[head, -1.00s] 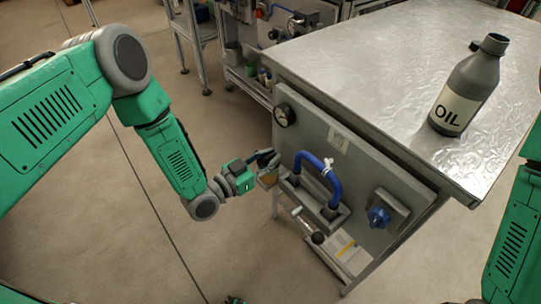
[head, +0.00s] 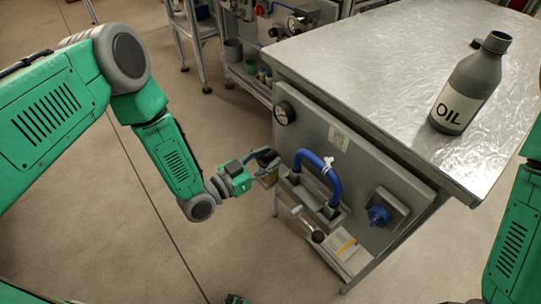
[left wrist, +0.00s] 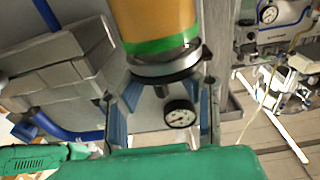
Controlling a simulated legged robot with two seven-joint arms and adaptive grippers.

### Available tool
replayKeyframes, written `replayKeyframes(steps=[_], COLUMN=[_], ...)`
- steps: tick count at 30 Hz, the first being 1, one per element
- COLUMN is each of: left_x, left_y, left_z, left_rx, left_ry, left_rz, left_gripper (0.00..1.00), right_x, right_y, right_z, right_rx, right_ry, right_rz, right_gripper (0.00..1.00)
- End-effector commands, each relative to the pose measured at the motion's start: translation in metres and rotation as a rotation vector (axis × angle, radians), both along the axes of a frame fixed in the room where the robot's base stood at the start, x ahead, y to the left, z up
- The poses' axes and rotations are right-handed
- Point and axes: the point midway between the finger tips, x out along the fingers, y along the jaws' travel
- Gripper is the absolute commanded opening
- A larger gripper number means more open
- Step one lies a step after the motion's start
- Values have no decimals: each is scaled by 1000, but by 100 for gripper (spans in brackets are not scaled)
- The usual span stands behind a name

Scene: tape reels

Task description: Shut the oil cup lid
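The oil cup (head: 270,179), amber, is on the left side of the grey machine panel in the head view, partly hidden by my left gripper (head: 264,161). In the left wrist view the cup (left wrist: 155,20) is large, with a green band and a grey metal disc (left wrist: 165,70) at its lower end in the picture. I cannot tell whether this disc is the lid or the rim. The left gripper (left wrist: 163,92) has its blue-padded fingers spread apart on either side, close to the disc. Contact is unclear. My right gripper is not in view.
The panel carries a gauge (head: 284,113), a blue hose (head: 333,178) and a blue knob (head: 378,215). A grey oil bottle (head: 468,85) stands on the metal tabletop (head: 370,75), with a small dark cap (head: 475,44) behind it. Floor to the left of the panel is clear.

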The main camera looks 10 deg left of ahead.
Motion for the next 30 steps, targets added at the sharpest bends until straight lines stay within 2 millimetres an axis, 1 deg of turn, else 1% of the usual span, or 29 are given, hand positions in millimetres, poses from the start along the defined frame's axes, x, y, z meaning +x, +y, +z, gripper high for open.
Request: replayKeyframes(steps=[9,15,21,30], left_x=[-51,-77,-86,-86], left_y=[41,61,68,68], left_z=[-2,-2,-2,-2], left_rx=[1,0,0,0], left_ry=[6,5,2,2], left_rz=[2,1,0,0], left_gripper=[31,31,31,31], right_x=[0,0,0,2], right_y=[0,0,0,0], right_z=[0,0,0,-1], right_rx=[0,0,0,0], right_ry=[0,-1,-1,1], right_rz=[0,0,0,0], right_gripper=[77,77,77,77])
